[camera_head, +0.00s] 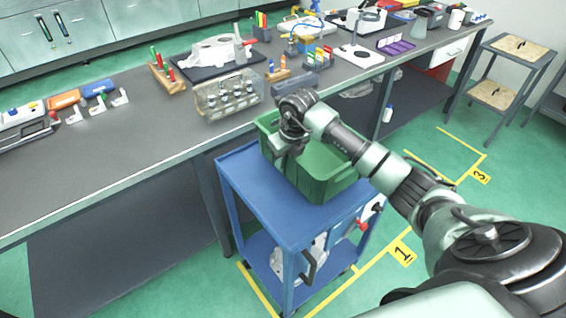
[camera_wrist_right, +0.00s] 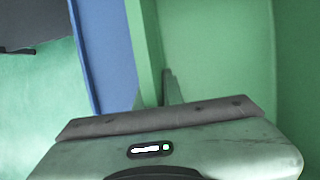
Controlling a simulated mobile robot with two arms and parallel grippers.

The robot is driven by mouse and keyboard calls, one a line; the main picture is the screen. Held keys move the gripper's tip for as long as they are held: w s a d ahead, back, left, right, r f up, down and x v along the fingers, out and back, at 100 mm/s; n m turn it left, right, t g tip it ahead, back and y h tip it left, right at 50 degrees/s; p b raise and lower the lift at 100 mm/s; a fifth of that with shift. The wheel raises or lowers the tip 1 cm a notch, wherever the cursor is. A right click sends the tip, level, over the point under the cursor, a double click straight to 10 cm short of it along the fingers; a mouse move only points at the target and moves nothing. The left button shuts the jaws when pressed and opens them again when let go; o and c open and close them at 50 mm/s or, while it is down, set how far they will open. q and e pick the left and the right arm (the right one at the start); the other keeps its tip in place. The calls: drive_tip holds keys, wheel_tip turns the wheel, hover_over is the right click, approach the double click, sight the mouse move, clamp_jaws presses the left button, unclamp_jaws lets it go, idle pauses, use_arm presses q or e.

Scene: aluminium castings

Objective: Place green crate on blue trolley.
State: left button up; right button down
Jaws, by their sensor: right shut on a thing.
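The green crate (camera_head: 317,172) is upright on the top of the blue trolley (camera_head: 262,199), towards its far right part, with bare blue top in front and to the left of it. My right gripper (camera_head: 283,152) reaches down at the crate's left wall and is shut on it. In the right wrist view the crate's wall (camera_wrist_right: 148,55) runs down to my right gripper (camera_wrist_right: 165,98), with the crate's inside to the right and the blue trolley (camera_wrist_right: 105,55) to the left. My right arm hides part of the crate. My left gripper is not in view.
A long grey workbench (camera_head: 150,155) runs behind the trolley, holding a clear case (camera_head: 230,95), tool racks and castings. Metal castings (camera_head: 290,262) lie on the trolley's lower shelf. Yellow floor markings surround the trolley. Green floor is open at the right.

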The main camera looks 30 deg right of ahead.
drive_tip(key=shift+f, duration=0.8)
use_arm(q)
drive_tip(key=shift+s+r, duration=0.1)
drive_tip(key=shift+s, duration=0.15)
use_arm(e)
drive_tip(key=c, duration=1.5)
unclamp_jaws()
drive_tip(key=shift+c, duration=0.2)
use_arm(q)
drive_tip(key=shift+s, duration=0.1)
use_arm(e)
drive_tip(key=shift+r, duration=0.1)
